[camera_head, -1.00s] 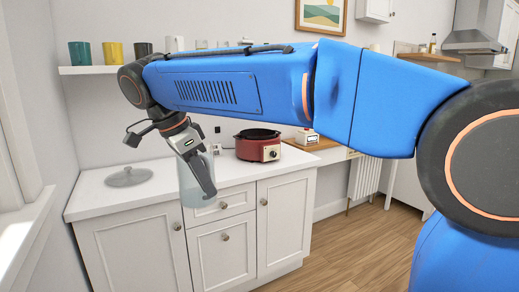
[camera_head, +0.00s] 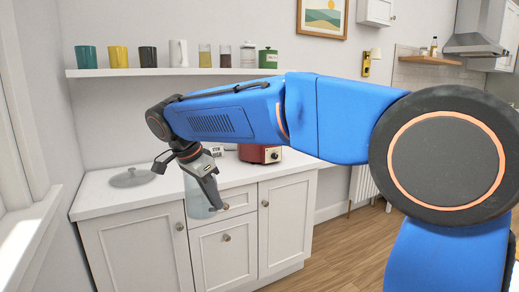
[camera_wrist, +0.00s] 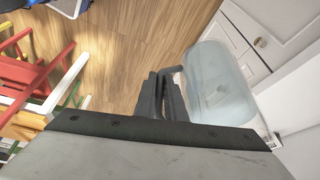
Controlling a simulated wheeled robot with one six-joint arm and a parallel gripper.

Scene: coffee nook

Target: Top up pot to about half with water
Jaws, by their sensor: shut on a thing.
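My gripper (camera_head: 214,204) is shut on a clear, bluish jug (camera_head: 194,198), held in front of the counter's front edge. In the wrist view my gripper's fingers (camera_wrist: 163,97) close at the handle side of the jug (camera_wrist: 210,75). The water level in the jug is unclear. The red pot (camera_head: 262,154) stands on the counter behind my arm, right of the jug and apart from it. My arm hides its top, so its inside does not show. A grey round lid (camera_head: 132,178) lies on the counter at the left.
The white counter (camera_head: 98,200) has bare room around the lid. A shelf (camera_head: 130,72) above it holds several mugs, glasses and jars. A window sill stands at the left. The wrist view shows red, green and white chair-like frames (camera_wrist: 45,60) over the wooden floor.

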